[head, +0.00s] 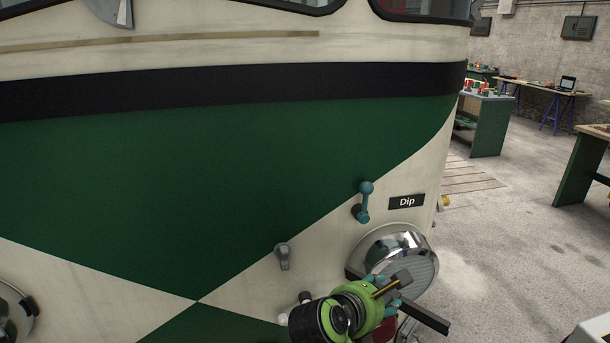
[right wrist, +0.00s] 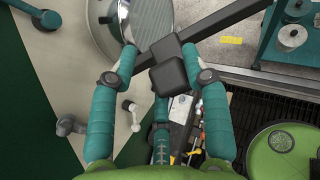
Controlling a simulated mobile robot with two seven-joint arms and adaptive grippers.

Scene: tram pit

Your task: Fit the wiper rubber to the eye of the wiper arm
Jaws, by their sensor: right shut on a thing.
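My right gripper (head: 388,286) is low in the head view, in front of the tram's chrome lamp. In the right wrist view its teal fingers (right wrist: 160,52) are closed on a dark piece with two rounded blocks (right wrist: 168,76) and a long dark bar (right wrist: 228,18). I take this to be the wiper rubber. In the head view the bar (head: 428,319) sticks out to the lower right of the gripper. Its other end shows to the left, and its middle is hidden by the gripper. I cannot make out the wiper arm's eye. My left gripper is not in view.
The tram front (head: 220,150) fills the left and middle. A chrome lamp (head: 395,250), a teal lever (head: 364,203), a grey knob (head: 283,256) and a "Dip" sign (head: 407,202) stand on it. A pale strip (head: 150,42) runs below the windows. Workbenches (head: 485,122) stand behind at right, with open floor between.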

